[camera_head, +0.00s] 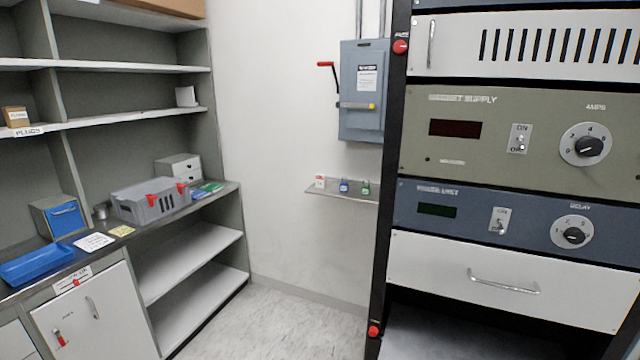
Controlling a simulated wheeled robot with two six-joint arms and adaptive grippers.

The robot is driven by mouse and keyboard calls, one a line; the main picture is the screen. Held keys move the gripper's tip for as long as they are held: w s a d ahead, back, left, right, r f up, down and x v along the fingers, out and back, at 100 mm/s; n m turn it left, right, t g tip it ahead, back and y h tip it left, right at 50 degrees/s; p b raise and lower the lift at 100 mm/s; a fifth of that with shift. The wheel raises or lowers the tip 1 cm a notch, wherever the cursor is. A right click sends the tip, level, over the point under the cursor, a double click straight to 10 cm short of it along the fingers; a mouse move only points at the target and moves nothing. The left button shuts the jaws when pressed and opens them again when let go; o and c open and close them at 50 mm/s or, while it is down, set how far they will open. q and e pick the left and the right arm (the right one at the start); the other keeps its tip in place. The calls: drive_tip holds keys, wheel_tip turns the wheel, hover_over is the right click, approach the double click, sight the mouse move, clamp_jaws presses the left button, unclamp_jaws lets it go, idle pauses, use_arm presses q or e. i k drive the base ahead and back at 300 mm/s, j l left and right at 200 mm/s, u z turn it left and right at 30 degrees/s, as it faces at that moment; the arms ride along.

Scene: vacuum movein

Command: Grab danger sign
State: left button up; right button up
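No lettering in view reads clearly as a danger sign. A small red-and-white item (320,181) stands at the left end of the narrow wall shelf (335,194); its print is too small to read. A blue item (344,186) and a green item (366,188) stand to its right on the same shelf. Above them, a grey wall switch box (362,115) has a white label (369,77) and a red-tipped lever (326,64) on its left side. Neither of my grippers is in view.
A grey shelf unit with a counter (220,192) stands at left, bearing a grey crate (138,207), a blue tray (30,266) and a blue-fronted box (62,218). An equipment rack (480,145) fills the right. Clear floor (285,320) lies between them.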

sight(320, 179)
drive_tip(key=i+j, duration=0.5)
drive_tip(key=j, duration=0.15)
drive_tip(key=i+j, duration=0.7)
drive_tip(key=i, duration=0.25)
drive_tip(key=i+j+z, duration=0.1)
drive_tip(key=i, duration=0.3)
drive_tip(key=i+j, duration=0.25)
drive_tip(key=i, duration=0.15)
